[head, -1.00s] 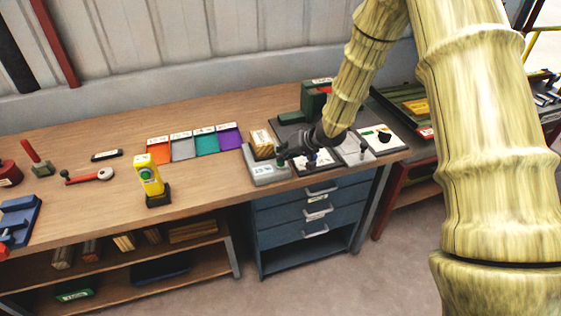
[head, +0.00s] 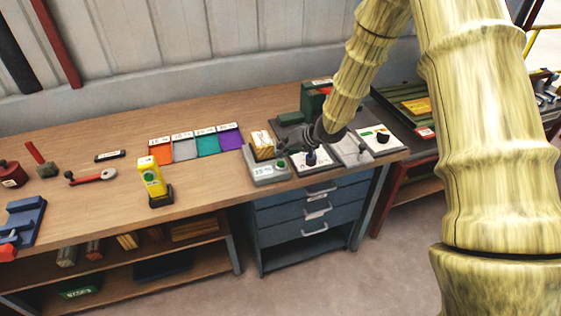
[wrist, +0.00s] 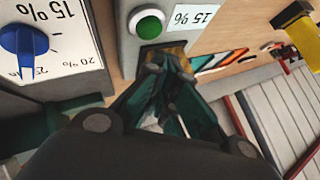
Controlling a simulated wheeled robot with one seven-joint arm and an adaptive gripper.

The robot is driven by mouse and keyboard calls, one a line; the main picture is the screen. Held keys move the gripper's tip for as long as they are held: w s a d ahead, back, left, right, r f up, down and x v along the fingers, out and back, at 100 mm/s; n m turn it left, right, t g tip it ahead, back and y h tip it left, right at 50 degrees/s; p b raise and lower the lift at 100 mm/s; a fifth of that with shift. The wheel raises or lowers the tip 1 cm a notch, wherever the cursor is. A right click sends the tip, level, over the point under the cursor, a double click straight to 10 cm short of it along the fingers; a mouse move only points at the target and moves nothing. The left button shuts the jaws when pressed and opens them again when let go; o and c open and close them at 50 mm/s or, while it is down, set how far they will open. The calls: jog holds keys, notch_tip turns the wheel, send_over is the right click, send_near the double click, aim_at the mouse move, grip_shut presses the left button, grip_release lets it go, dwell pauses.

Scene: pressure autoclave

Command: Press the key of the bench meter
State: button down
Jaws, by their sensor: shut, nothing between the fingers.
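The bench meter is a grey box (head: 268,178) with a display and a round green key (head: 284,164), near the front edge of the bench. My gripper (head: 285,147) is shut and empty, just behind the key in the head view. In the wrist view the fingertips (wrist: 165,60) are beside the key and do not cover it. Their height above the meter is hard to judge.
A panel with a blue dial (wrist: 24,41) stands beside the meter. A wooden block (head: 262,145) sits behind the meter. A yellow device (head: 152,178) stands farther left, with coloured trays (head: 208,143) behind. The bench surface between the meter and the yellow device is clear.

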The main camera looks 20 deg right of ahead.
aim_at(283, 161)
jog(key=shift+r+p, duration=2)
jog(key=shift+r, duration=0.1)
jog(key=shift+f, duration=0.1)
